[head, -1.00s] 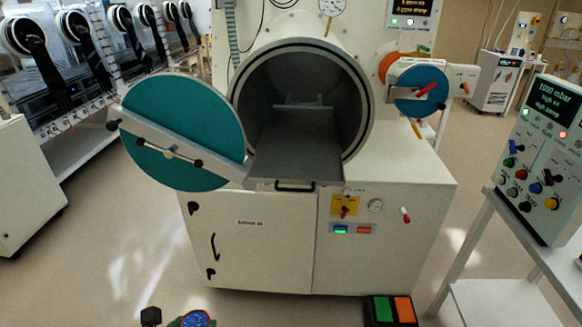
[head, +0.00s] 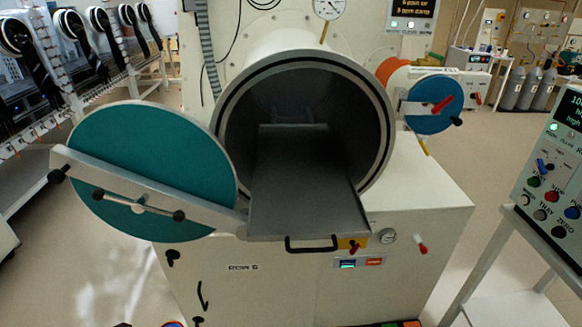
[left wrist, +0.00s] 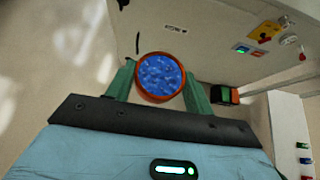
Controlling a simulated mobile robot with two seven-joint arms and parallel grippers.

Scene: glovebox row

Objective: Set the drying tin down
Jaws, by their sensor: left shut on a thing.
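The drying tin (left wrist: 160,75) is a round, orange-rimmed tin filled with blue beads, in the left wrist view. My left gripper (left wrist: 160,92) has its green fingers on either side of it and is shut on it. The tin is held in front of the white cabinet, above the floor. In the head view only a sliver of the tin's rim (head: 172,324) shows at the bottom edge. My right gripper is in neither view.
The round chamber (head: 227,110) stands open, its teal door (head: 150,160) swung left. A bare grey tray (head: 300,200) with a black handle (head: 311,246) sticks out of it. A small blue-capped port (head: 434,115) is at right. A control panel (head: 545,190) stands front right.

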